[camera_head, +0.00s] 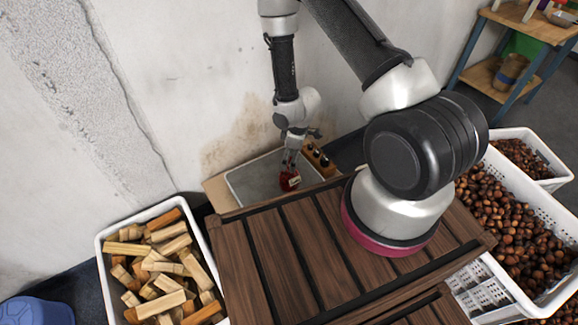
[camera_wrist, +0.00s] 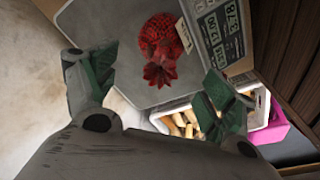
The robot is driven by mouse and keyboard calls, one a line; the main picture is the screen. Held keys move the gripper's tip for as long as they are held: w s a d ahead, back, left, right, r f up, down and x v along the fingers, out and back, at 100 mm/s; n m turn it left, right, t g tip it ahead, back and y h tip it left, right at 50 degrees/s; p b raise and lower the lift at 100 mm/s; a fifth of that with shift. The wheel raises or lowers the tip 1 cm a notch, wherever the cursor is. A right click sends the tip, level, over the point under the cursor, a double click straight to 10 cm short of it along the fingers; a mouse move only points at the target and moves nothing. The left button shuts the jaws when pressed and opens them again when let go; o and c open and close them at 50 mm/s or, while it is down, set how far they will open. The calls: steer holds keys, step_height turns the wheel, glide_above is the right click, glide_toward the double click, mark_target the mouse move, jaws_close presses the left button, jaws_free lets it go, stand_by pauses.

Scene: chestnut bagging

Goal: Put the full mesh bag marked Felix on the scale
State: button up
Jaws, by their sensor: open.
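A red mesh bag (camera_wrist: 158,38) rests on the grey plate of the scale (camera_wrist: 105,45) in the wrist view, with its gathered red end toward me. A pale tag (camera_wrist: 183,36) is on its right side; its writing is too small to read. In the head view the bag (camera_head: 289,182) shows on the right part of the scale plate (camera_head: 250,182). My gripper (camera_wrist: 155,90) is open, its two dark green finger pads apart and clear of the bag. In the head view my gripper (camera_head: 292,162) is just above the bag.
The scale's display (camera_wrist: 222,30) shows lit digits. A brown slatted wooden top (camera_head: 275,250) stands in front of the scale. A white crate of wood pieces (camera_head: 104,262) is at left; white crates of chestnuts (camera_head: 500,283) are at right. A workbench (camera_head: 535,22) is at back right.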

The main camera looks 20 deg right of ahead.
steer(key=r, duration=0.4)
steer(key=shift+s+d, duration=0.2)
steer(key=shift+d, duration=0.05)
steer(key=w+d+r+m+t+h, duration=0.15)
steer(key=d+r, duration=0.25)
steer(key=r, duration=1)
steer(key=d+r+m+t+h, duration=0.1)
steer(key=d+r+m, duration=0.2)
steer(key=r, duration=1.1)
steer(key=s+d+r+m, duration=0.35)
steer(key=s+r, duration=0.65)
steer(key=r, duration=0.4)
steer(key=s+r+m, duration=0.3)
steer(key=s+r, duration=0.2)
steer(key=s, duration=0.7)
steer(key=shift+s+a+t+y, duration=0.2)
steer(key=shift+a+t+y, duration=0.15)
steer(key=shift+a+y, duration=0.1)
steer(key=shift+s+r, duration=0.1)
